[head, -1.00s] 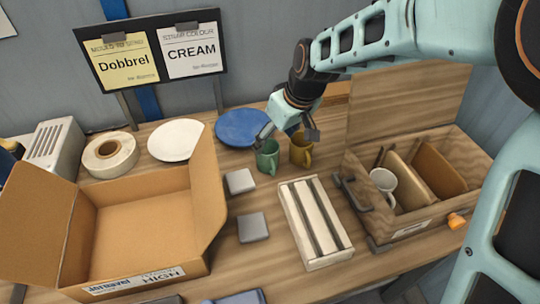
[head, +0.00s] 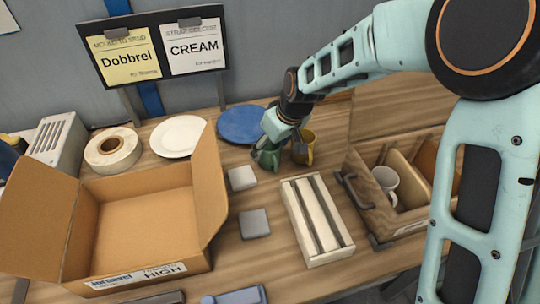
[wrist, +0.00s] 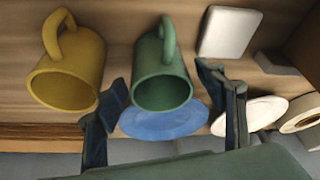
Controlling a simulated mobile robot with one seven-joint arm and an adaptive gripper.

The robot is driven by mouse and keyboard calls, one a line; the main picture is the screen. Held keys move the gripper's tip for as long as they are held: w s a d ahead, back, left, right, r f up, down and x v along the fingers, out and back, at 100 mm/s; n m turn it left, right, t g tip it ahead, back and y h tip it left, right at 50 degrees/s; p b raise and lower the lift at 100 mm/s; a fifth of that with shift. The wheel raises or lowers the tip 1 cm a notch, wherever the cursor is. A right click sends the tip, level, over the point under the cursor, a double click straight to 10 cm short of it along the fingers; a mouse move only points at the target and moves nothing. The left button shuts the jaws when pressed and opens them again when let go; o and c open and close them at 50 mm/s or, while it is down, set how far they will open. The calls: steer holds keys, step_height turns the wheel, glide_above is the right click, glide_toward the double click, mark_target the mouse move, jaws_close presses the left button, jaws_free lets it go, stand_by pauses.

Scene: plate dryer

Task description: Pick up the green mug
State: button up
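The green mug (head: 268,161) stands upright on the wooden table, left of the yellow mug (head: 303,152). My gripper (head: 268,148) is down at the green mug and partly covers it in the head view. In the wrist view my gripper (wrist: 165,88) is open, with one finger on each side of the green mug (wrist: 160,75). Gaps show between the fingers and the mug's body. The left finger lies between the green mug and the yellow mug (wrist: 72,70). The green mug's handle points away from the gripper's palm.
A blue plate (head: 240,124) and a white plate (head: 178,136) lie behind and left. An open cardboard box (head: 140,222) stands at left, a white slatted rack (head: 297,215) in front. A wooden crate (head: 378,218) at right holds a white mug (head: 386,182). Two light blocks lie between box and rack.

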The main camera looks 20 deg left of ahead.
steer(key=c, duration=1.3)
steer(key=shift+o, duration=0.2)
